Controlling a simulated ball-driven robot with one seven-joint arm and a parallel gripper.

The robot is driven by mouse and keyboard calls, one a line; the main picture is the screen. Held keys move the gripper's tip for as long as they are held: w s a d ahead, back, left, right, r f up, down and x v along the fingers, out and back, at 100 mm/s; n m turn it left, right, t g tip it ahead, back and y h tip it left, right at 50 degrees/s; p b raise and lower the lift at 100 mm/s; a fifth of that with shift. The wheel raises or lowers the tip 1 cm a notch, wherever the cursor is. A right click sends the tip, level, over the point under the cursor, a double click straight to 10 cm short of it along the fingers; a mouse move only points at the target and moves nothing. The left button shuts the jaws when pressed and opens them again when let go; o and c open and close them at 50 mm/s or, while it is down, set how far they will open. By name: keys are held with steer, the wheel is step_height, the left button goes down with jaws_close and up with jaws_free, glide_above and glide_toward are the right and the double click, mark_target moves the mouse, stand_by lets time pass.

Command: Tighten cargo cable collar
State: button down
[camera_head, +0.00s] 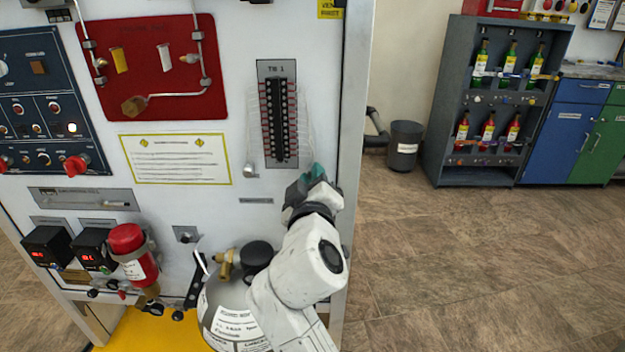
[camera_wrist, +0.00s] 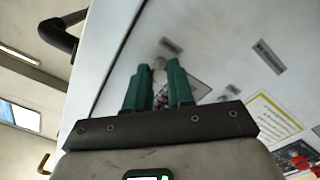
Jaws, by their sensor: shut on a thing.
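My gripper (camera_head: 314,174) is at the right edge of the white panel, below and to the right of the TM 1 strip (camera_head: 278,115). In the wrist view, its two green fingers (camera_wrist: 158,74) stand a little apart, with a small pale rounded piece (camera_wrist: 159,66) between their tips. This piece looks like the cable collar, but it is too small to be sure. In the head view, my gripper hides what it holds. Thin, pale cable loops hang beside the TM 1 strip. A silver knob-like fitting (camera_head: 250,171) sits below the strip, left of my gripper.
A silver tank (camera_head: 222,300) with a black cap stands below, close to my arm. A red cylinder (camera_head: 128,243) and two small display boxes are at lower left. Open floor (camera_head: 480,270) lies to the right, with a bin (camera_head: 404,146) and a bottle shelf (camera_head: 445,120) behind.

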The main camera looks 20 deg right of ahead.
steer(key=c, duration=1)
jaws_free()
steer(key=shift+f, duration=0.1)
steer(key=shift+s, duration=0.1)
steer(key=v, duration=1)
steer(key=shift+s+a+p, duration=0.1)
steer(key=shift+s+p, duration=0.2)
steer(key=shift+p, duration=0.1)
